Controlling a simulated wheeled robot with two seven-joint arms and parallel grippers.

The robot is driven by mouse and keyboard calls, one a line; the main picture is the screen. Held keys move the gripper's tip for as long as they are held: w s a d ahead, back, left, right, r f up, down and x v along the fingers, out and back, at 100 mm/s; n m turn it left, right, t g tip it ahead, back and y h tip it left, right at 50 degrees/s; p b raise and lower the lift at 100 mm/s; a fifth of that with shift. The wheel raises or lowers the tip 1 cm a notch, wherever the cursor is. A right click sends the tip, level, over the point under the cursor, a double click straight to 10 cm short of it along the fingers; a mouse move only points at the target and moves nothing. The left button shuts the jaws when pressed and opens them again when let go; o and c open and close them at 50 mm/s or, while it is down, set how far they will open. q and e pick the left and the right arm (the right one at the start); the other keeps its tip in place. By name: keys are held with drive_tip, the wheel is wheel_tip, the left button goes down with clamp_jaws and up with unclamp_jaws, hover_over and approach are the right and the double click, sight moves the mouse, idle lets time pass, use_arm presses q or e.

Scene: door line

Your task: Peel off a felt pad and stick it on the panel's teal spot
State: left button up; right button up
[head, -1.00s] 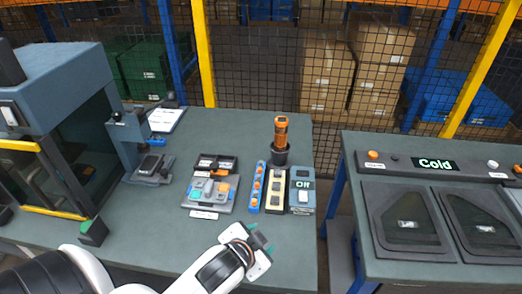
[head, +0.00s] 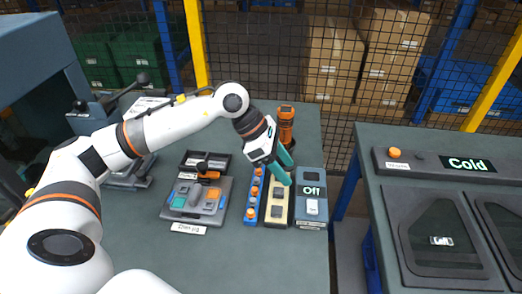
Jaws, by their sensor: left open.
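My left gripper (head: 282,168) reaches in from the left, its teal fingers open. It is over the far end of a cream strip (head: 277,219) that carries dark square pads (head: 277,211), which look like the felt pads. I cannot tell whether the fingers touch anything, and they hide the strip's far end. A grey panel (head: 196,212) lies to the left on the table, with orange and blue-teal patches and a raised grey part in its middle. The small blue-teal patch (head: 178,202) is at its left. My right gripper is not in view.
A blue strip with orange knobs (head: 254,197) lies just left of the cream strip. A grey box reading "Off" (head: 312,190) is just right. An orange tool (head: 286,123) stands upright behind. The near table (head: 265,262) is clear. A "Cold" unit (head: 438,163) stands right, across a gap.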

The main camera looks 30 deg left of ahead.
sight(281, 191)
use_arm(q)
drive_tip(key=a+y, duration=0.3)
drive_tip(key=a, duration=0.3)
drive_tip(key=p+x, duration=0.2)
drive_tip(key=x, duration=1)
drive_tip(key=shift+w+f+p, duration=0.15)
drive_tip(key=shift+p, duration=0.2)
drive_tip(key=shift+c, duration=0.2)
clamp_jaws()
drive_tip(key=shift+r, duration=0.2)
drive_tip(key=shift+r+p, duration=1.45)
drive_tip(key=shift+r, duration=1.5)
